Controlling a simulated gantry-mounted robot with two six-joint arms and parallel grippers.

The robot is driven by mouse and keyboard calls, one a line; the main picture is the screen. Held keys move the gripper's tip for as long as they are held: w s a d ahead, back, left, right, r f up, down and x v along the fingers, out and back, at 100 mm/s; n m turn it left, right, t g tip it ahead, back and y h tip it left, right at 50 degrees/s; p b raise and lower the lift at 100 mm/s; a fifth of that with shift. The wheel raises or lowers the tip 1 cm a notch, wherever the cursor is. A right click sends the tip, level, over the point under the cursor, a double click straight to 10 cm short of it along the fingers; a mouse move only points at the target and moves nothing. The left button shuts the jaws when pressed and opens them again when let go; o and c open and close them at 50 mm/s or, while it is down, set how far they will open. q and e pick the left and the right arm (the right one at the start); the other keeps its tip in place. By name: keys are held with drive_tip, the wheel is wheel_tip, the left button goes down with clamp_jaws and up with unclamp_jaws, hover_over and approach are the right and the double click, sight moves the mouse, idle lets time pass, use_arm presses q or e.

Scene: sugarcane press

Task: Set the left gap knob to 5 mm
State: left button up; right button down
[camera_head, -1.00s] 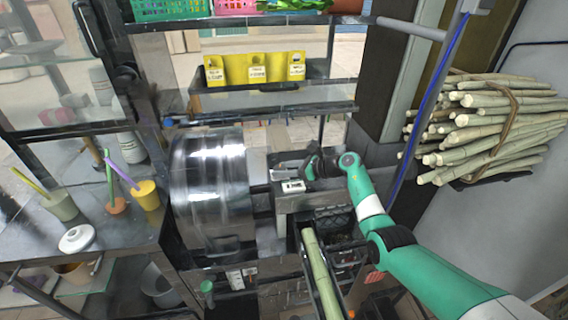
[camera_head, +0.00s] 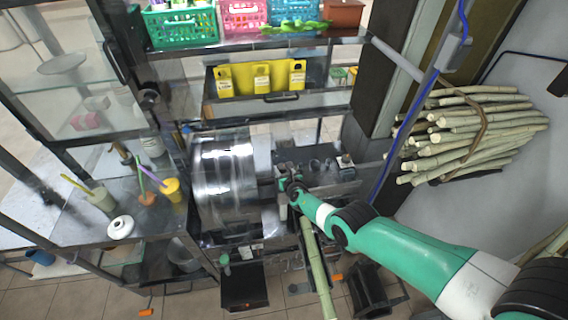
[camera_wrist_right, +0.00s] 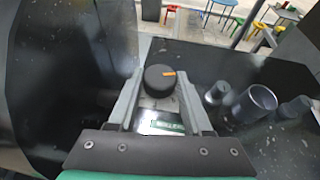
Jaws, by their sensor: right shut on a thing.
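The press has a large shiny metal drum (camera_head: 225,180) in the middle of the head view, with a dark machine body to its right. My right gripper (camera_head: 284,184) is at the top of that body, close beside the drum. A label plate (camera_wrist_right: 162,127) lies just below the knob, partly hidden by the gripper. I cannot read any gap value. My left gripper is out of view.
Grey cylinders (camera_wrist_right: 254,102) stand right of the gripper in the wrist view. A cane stalk (camera_head: 317,265) lies below my right arm. A cane bundle (camera_head: 465,135) hangs at right. A side table (camera_head: 85,225) with cups is at left; a shelf with yellow holders (camera_head: 255,80) stands behind.

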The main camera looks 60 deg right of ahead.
drive_tip(key=m+g+h+b, duration=0.1)
drive_tip(key=b, duration=0.1)
drive_tip(key=m+g+h+b, duration=0.1)
drive_tip(key=m+g+b, duration=0.2)
drive_tip(key=b, duration=0.1)
drive_tip(key=shift+w+a+f+h, duration=0.2)
drive_tip(key=shift+w+h, duration=0.15)
drive_tip(key=shift+h, duration=0.05)
drive_tip(key=shift+r+m+g+b, duration=0.3)
drive_tip(key=shift+m+g+b, duration=0.4)
drive_tip(key=shift+b, duration=0.35)
drive_tip(key=shift+c, duration=1.7)
unclamp_jaws()
